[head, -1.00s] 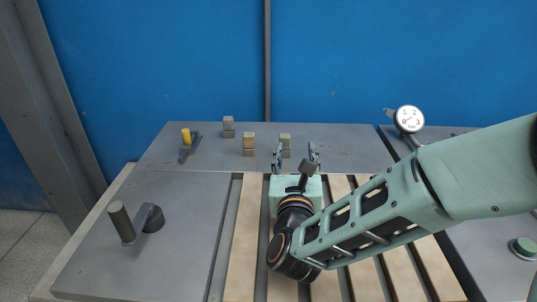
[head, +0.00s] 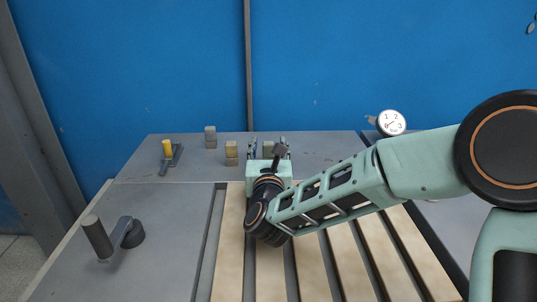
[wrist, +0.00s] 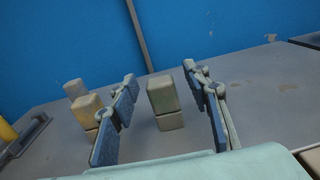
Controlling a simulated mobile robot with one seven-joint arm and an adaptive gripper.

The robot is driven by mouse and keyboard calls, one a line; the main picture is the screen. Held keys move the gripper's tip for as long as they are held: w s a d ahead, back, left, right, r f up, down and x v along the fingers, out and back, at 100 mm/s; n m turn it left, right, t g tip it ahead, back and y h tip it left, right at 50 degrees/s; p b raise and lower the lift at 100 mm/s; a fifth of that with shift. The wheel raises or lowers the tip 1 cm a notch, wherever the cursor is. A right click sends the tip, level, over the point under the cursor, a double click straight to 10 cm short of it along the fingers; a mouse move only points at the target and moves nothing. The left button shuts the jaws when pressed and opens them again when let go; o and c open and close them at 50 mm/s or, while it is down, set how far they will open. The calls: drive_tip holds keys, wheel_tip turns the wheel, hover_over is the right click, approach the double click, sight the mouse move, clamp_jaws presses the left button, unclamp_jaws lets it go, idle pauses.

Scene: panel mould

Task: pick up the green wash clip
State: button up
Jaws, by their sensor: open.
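The green wash clip (head: 268,149) is a small block in a dull grey-green, upright on the grey panel near the blue wall. It also shows in the wrist view (wrist: 162,93), with a seam between its upper and lower parts. My gripper (head: 268,143) is open, with one finger on each side of the clip in the head view. In the wrist view the clip appears between the two blue-grey fingers of my gripper (wrist: 160,75), with gaps on both sides. I cannot tell how deep it sits between them.
A tan block (head: 231,153) stands close left of my gripper, partly behind the left finger in the wrist view. A grey block (head: 210,136) stands farther back. A yellow-handled clamp (head: 167,149) is at far left, a dial (head: 391,123) at right. The slatted bed (head: 270,275) lies in front.

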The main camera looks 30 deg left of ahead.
sight(269, 143)
drive_tip(key=shift+w+a, duration=0.2)
drive_tip(key=shift+w, duration=0.15)
drive_tip(key=c, duration=1.2)
drive_tip(key=shift+o, duration=0.2)
drive_tip(key=shift+r, duration=0.15)
drive_tip(key=shift+r+p, duration=0.4)
drive_tip(key=shift+r, duration=0.2)
wheel_tip(269, 143, up, 3)
drive_tip(key=shift+s+d+f+p, duration=0.1)
drive_tip(key=shift+d+f+p, duration=0.05)
drive_tip(key=shift+p, duration=0.6)
drive_tip(key=s+d+r+p, duration=0.8)
drive_tip(key=s+d, duration=0.1)
drive_tip(key=d, duration=0.1)
drive_tip(key=shift+s+r+p, duration=0.15)
drive_tip(key=shift+r+p, duration=0.2)
drive_tip(key=shift+r, duration=0.05)
